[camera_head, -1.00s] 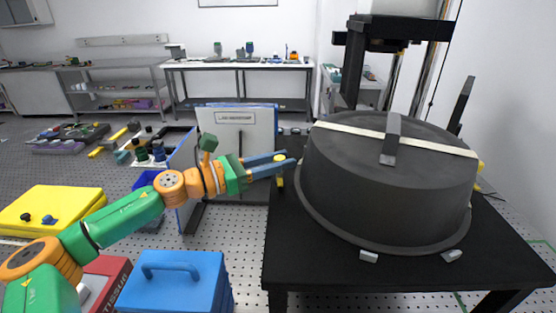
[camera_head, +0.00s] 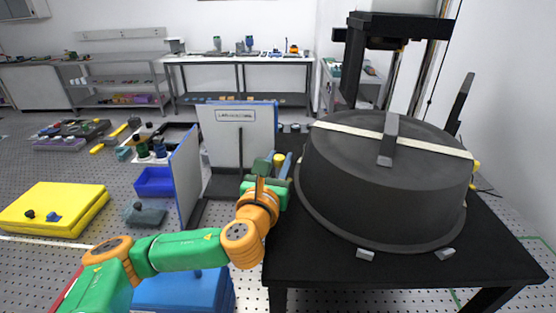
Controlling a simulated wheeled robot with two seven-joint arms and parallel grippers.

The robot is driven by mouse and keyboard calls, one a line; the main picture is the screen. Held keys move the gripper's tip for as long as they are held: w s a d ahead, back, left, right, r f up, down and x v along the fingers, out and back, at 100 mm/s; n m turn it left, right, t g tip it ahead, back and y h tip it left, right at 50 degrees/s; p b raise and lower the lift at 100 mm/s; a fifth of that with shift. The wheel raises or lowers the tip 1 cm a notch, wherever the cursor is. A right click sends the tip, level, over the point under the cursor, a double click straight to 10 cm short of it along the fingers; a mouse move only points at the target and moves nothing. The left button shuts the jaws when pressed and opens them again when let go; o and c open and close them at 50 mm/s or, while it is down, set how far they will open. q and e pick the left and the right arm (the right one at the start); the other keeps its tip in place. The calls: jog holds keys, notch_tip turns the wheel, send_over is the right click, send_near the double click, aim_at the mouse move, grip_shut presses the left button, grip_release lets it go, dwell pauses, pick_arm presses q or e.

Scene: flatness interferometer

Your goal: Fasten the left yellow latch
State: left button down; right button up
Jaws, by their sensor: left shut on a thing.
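The large dark grey round cover (camera_head: 385,185) stands on the black table with a pale strap and a grey handle across its top. The left yellow latch (camera_head: 280,159) shows as a small yellow piece beside the cover's left edge. My left gripper (camera_head: 279,171) is at this latch, shut on it, seen from behind. My own wrist hides most of the fingers and the lower part of the latch. Another yellow latch (camera_head: 476,166) shows at the cover's right edge. My right gripper is not in view.
The black table (camera_head: 320,274) has bare room in front of the cover. A grey panel (camera_head: 238,136) stands just behind my left wrist. A blue case (camera_head: 215,291) lies below my left arm. A yellow case (camera_head: 53,208) is on the floor at left.

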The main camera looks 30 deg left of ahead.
aim_at(279, 163)
pick_arm(q)
jog(key=shift+r+n+g+y, duration=0.15)
jog(key=shift+n+g+y, duration=0.35)
jog(key=shift+n+y, duration=0.85)
jog(key=shift+y, duration=0.45)
jog(key=c, duration=0.7)
grip_release()
jog(key=shift+o, duration=0.5)
jog(key=shift+w, duration=0.2)
jog(key=b+v, duration=0.2)
jog(key=v, duration=0.4)
jog(key=shift+s+d, duration=0.15)
jog(key=shift+s, duration=0.1)
jog(key=shift+s+d, duration=0.1)
jog(key=shift+s, duration=0.15)
